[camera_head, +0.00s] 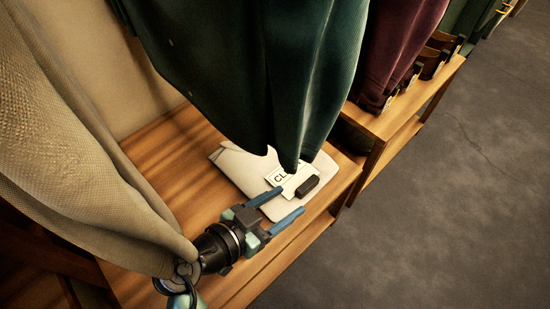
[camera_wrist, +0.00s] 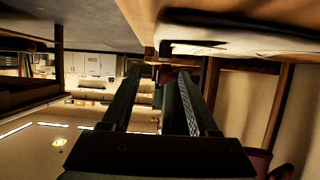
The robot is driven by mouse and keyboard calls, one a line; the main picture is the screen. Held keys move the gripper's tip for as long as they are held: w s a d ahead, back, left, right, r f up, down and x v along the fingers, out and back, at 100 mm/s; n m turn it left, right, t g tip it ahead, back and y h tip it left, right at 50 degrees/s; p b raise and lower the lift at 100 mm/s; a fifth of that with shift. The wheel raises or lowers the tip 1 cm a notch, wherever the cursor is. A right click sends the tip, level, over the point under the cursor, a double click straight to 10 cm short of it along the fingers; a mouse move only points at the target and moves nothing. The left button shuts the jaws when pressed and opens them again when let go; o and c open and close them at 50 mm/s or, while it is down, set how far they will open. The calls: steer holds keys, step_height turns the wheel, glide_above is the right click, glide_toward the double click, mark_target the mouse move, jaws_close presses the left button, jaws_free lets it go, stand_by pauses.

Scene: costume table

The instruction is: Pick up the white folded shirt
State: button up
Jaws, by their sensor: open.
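The white folded shirt (camera_head: 243,168) lies flat on a wooden shelf, partly hidden by a hanging dark green garment. A white card with black letters (camera_head: 276,180) and a small dark block (camera_head: 307,187) appear on top of it. My gripper (camera_head: 291,198) is open and empty, its blue fingers at the shirt's near edge. I cannot tell from the head view whether they touch it. In the wrist view, the fingers (camera_wrist: 172,68) point forward, and the shirt's pale edge (camera_wrist: 235,46) is at the upper right, outside the gap between them.
The dark green garment (camera_head: 250,70) hangs low over the shirt. A beige cloth (camera_head: 70,150) hangs at the left, close to my wrist. A maroon garment (camera_head: 400,45) hangs farther right. The wooden shelf (camera_head: 160,155) has bare room left of the shirt; grey floor (camera_head: 430,200) is at the right.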

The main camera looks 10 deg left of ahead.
mark_target(306, 185)
steer(key=x, duration=0.3)
steer(key=shift+w+d+f+b, duration=0.1)
steer(key=shift+b, duration=0.3)
steer(key=shift+w+a+b+x, duration=0.15)
steer(key=shift+b+x, duration=0.4)
steer(key=shift+x, duration=0.8)
steer(key=shift+w+a+b+x, duration=0.1)
steer(key=shift+b+x, duration=0.4)
steer(key=shift+x, duration=0.85)
steer(key=shift+s, duration=0.1)
jaws_close()
